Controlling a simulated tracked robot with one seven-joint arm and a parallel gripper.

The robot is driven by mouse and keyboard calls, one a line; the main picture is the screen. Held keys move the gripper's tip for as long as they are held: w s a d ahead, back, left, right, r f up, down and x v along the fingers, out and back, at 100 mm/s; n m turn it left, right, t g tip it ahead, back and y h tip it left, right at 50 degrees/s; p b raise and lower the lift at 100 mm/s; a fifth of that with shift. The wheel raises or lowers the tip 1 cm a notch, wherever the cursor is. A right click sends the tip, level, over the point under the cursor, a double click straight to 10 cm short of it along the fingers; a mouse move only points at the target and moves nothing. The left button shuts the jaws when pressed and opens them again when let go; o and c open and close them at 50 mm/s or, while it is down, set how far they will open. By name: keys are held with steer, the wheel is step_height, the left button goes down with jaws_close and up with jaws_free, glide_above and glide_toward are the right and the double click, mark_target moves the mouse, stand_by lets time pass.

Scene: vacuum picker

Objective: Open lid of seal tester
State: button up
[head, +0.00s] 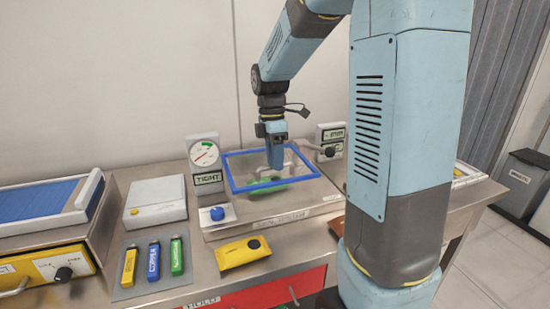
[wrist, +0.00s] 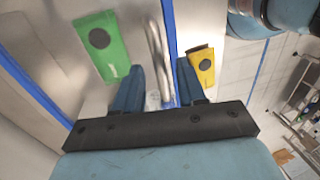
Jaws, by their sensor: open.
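The seal tester (head: 212,222) is a pale metal box on the bench, with a blue knob (head: 217,213) at its front left. Its clear lid has a blue frame (head: 235,190) and lies over the chamber; I cannot tell whether it is fully down. A green packet (head: 258,186) shows through it, and also in the wrist view (wrist: 108,45). My gripper (head: 275,166) points down at the lid. In the wrist view my gripper (wrist: 159,66) is open, its fingers either side of a pale bar (wrist: 153,45) and the blue frame edge (wrist: 170,40). Contact cannot be told.
A gauge marked TIGHT (head: 204,155) stands behind left of the tester, and a dial box (head: 331,140) behind right. A yellow packet (head: 243,251) lies in front. Blue, yellow and green sticks lie on a grey mat (head: 126,291), beside a white box (head: 155,199).

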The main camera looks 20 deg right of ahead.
steer(key=shift+c, duration=0.3)
jaws_close()
steer(key=shift+r, duration=0.1)
